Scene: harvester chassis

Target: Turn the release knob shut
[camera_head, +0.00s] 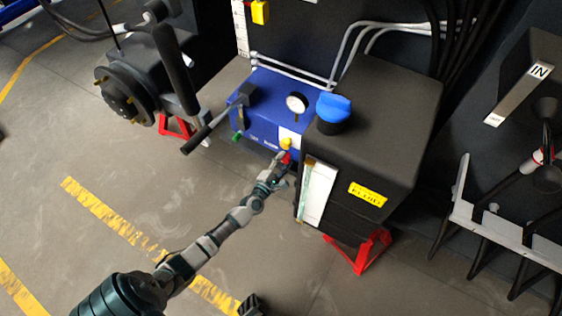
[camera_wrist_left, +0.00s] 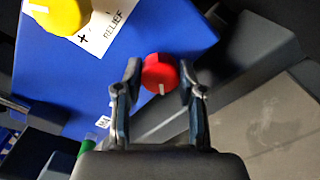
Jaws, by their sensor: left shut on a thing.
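The red knob (camera_wrist_left: 160,72) with a white mark sits on the front of the blue unit (camera_wrist_left: 95,75). In the head view the red knob (camera_head: 287,157) shows small and partly covered at the unit's lower right. My left gripper (camera_head: 281,161) reaches it from the front. In the left wrist view my left gripper (camera_wrist_left: 160,78) is shut on the red knob, a finger on each side. The knob's white mark points toward the bottom of that view. A dark tip at the bottom edge of the head view (camera_head: 250,305) may be my right gripper; its jaws cannot be made out.
A yellow knob (camera_wrist_left: 58,14) beside a label reading RELIEF sits near the red knob. A black-handled lever (camera_head: 200,133) and a gauge (camera_head: 297,102) are on the blue unit. A dark tank (camera_head: 385,120) with a blue cap (camera_head: 333,106) stands close on the right. Open floor lies in front.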

